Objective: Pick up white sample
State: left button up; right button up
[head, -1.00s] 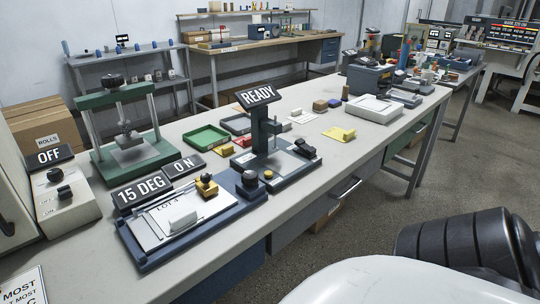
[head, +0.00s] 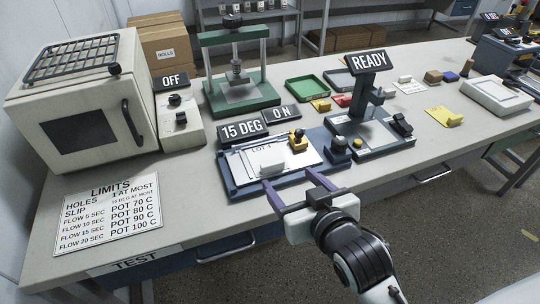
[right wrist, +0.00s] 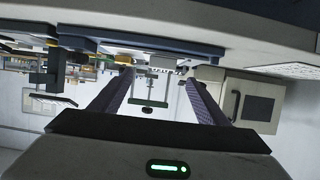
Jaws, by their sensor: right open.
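The white sample (head: 268,160) is a small white block lying on the pale sheet of the blue-based slope station (head: 237,189), below the label "LOT". My right gripper (head: 288,178) is open and empty at the front edge of this station. Its two fingers point toward the station, and the block lies beyond the fingertips, apart from them. In the right wrist view the open right gripper (right wrist: 160,77) shows both fingers spread with nothing between them. My left gripper is not in view.
A "READY" stand (head: 369,130) is to the right, a green press (head: 240,95) behind, an oven (head: 80,105) and limits sign (head: 108,213) left. The bench front between sign and station is clear.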

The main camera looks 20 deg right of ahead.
aim_at(274, 165)
jog(key=x, duration=0.3)
jog(key=shift+w+f, duration=0.1)
jog(key=x, duration=0.4)
jog(key=shift+w+a+p, duration=0.15)
jog(key=shift+a+p, duration=0.15)
jog(key=shift+w+f, duration=0.1)
jog(key=shift+w, duration=0.4)
jog(key=c, duration=1.2)
